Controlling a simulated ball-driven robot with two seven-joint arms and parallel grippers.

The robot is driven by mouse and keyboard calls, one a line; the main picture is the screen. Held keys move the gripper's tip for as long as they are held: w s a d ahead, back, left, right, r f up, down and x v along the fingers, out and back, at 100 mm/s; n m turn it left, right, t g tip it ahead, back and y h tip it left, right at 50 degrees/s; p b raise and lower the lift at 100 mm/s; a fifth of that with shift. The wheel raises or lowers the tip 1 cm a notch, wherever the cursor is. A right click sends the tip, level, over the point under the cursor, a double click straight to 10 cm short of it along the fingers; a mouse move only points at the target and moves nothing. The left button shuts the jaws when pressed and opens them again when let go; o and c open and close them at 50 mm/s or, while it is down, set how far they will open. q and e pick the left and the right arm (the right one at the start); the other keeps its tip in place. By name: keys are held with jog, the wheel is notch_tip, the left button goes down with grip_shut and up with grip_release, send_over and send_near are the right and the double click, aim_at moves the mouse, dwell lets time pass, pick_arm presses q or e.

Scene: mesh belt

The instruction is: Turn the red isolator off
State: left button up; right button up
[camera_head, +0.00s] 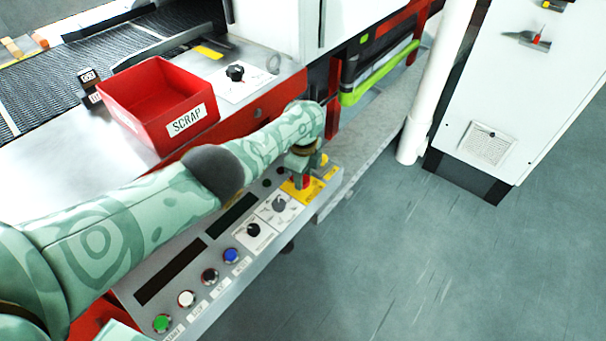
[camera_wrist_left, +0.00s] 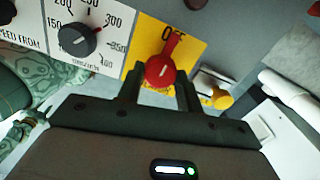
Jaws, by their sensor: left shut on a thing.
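The red isolator (camera_wrist_left: 160,70) is a round red knob with a slim handle on a yellow plate (camera_wrist_left: 194,44). In the left wrist view the handle points up, leaning slightly right, beside the word OFF. In the head view the isolator (camera_head: 304,183) is partly hidden at the far end of the control panel. My left gripper (camera_wrist_left: 159,88) has one finger on each side of the knob and is shut on it; in the head view the gripper (camera_head: 304,163) is over the yellow plate. My right gripper is not in view.
Black dials (camera_head: 279,203) and several coloured buttons (camera_head: 231,255) line the panel beside the isolator. A yellow knob (camera_wrist_left: 222,99) is close by on the right. A red SCRAP bin (camera_head: 160,105) stands behind my arm. Open floor (camera_head: 430,260) lies to the right.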

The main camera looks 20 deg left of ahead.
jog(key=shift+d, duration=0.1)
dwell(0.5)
pick_arm(q)
jog(key=o, duration=1)
notch_tip(320, 180, up, 16)
jog(key=p, duration=0.9)
jog(key=shift+r, duration=0.1)
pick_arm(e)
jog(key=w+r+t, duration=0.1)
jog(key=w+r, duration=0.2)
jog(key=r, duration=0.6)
